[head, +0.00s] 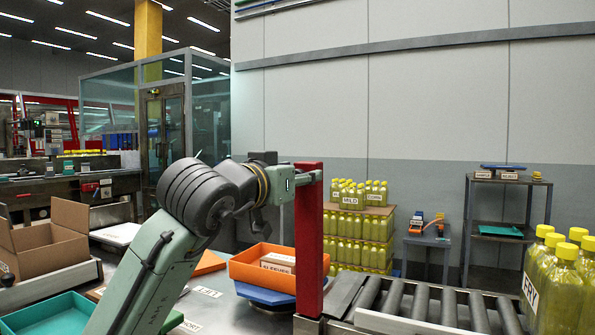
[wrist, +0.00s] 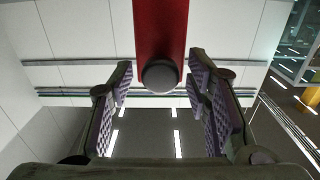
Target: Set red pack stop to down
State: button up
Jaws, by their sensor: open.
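The red pack stop (head: 309,240) is a tall red bar standing upright at the near end of the roller conveyor. In the wrist view the red bar (wrist: 160,25) comes down from the top edge, with a dark round knob (wrist: 160,76) at its end. My gripper (head: 305,178) is at the upper part of the bar, on its left side in the head view. In the wrist view my gripper (wrist: 161,80) is open, with one padded finger on each side of the knob. Gaps show between the knob and both fingers. Whether the knob lies fully between the fingertips is hard to tell.
An orange tray (head: 250,272) with a labelled box sits on a blue round base left of the bar. Rollers (head: 420,303) run to the right, with yellow-capped bottles (head: 560,280) beyond. A cardboard box (head: 45,245) and teal tray (head: 50,315) are at left.

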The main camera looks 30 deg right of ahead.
jog(key=shift+w+d, duration=0.1)
jog(key=shift+d, duration=0.1)
jog(key=shift+c, duration=0.5)
grip_shut()
dwell(0.3)
